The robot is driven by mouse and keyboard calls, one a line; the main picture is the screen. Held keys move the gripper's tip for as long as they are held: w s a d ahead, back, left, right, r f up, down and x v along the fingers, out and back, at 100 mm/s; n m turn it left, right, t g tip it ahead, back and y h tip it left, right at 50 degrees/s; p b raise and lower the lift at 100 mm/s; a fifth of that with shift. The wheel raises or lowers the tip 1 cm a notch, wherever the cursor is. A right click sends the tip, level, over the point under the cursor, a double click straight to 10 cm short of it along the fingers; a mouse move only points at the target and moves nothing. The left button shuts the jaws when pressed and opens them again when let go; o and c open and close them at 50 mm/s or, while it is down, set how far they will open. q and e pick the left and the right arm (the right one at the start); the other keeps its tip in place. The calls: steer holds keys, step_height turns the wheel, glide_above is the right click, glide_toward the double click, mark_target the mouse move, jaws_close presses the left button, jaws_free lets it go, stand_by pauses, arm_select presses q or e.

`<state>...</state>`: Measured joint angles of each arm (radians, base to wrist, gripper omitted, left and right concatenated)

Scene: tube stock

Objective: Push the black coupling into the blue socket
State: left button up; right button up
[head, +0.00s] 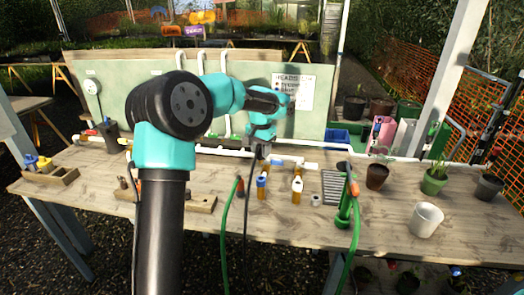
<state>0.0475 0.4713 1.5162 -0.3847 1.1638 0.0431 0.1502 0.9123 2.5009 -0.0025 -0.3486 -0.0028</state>
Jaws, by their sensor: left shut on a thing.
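My left gripper (260,152) is above the middle of the bench, its fingers pointing down, small and partly hidden by its own wrist. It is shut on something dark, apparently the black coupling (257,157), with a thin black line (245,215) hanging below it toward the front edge. A blue socket (262,181) sits on an amber fitting on the bench, just below the gripper. The gap between the coupling and the socket is too small to judge. My right gripper is not in view.
An amber fitting with a white top (297,185) stands just right of the blue socket. A green hose (227,215) lies left of it; a green tool (344,208) and a grey ribbed rack (333,187) stand right. A white pot (426,220) is farther right. White pipes run behind.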

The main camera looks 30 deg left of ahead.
mark_target(261, 163)
arm_select(q)
steer(key=shift+f, duration=0.1)
steer(key=shift+f, duration=2.75)
steer(key=shift+f, duration=2.05)
stand_by(0.6)
steer(key=o, duration=1)
steer(key=shift+r, duration=0.2)
step_height(261, 163, up, 17)
steer(key=shift+r, duration=0.1)
stand_by(0.3)
